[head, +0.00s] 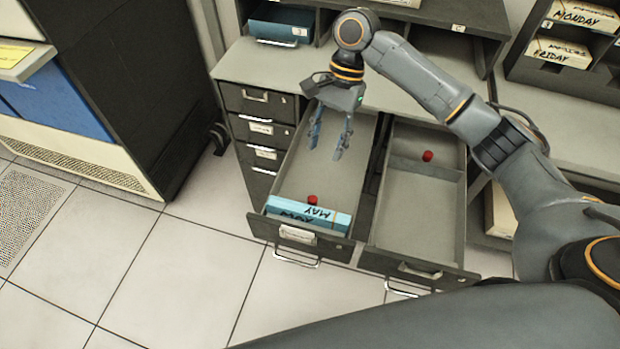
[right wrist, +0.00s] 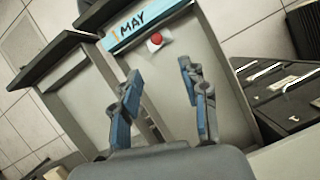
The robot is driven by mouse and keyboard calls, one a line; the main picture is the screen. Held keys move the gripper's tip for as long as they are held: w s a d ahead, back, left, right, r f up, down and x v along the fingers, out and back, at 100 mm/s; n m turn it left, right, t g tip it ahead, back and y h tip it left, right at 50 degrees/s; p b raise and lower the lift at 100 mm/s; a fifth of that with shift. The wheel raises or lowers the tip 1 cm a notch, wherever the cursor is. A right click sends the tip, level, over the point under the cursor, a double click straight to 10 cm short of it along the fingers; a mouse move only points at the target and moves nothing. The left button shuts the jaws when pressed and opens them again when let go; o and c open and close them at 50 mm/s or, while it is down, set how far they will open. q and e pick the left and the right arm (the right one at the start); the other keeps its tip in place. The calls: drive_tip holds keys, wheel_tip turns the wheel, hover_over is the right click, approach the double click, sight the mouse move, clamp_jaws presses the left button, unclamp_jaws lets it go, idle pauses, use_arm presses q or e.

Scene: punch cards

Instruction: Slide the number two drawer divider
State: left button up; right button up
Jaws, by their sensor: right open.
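Two file drawers stand pulled out side by side. In the left drawer (head: 318,180), a red knob (head: 312,200) sits close behind a blue-and-white card pack marked MAY (head: 310,214) at the front. The knob (right wrist: 155,41) and the MAY pack (right wrist: 140,22) also show in the right wrist view. In the right drawer (head: 415,215), a divider (head: 425,168) with a red knob (head: 428,156) stands toward the back. I cannot read which is number two. My right gripper (head: 327,142) is open and empty over the left drawer, behind its knob.
The grey cabinet top (head: 270,65) lies behind the drawers, with a blue bin (head: 280,24) in a shelf. Card packs marked MONDAY (head: 585,15) and FRIDAY (head: 558,52) sit at the upper right. A dark cabinet stands at left; the tiled floor (head: 200,270) is clear.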

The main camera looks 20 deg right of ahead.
approach(313, 197)
wheel_tip(313, 197, down, 2)
drive_tip(key=s, duration=0.1)
drive_tip(key=x, duration=0.6)
drive_tip(key=shift+w+a+p, duration=0.1)
drive_tip(key=shift+a+p, duration=0.25)
drive_tip(key=shift+f, duration=0.2)
use_arm(q)
drive_tip(key=s, duration=0.3)
drive_tip(key=shift+r, duration=0.3)
use_arm(e)
clamp_jaws()
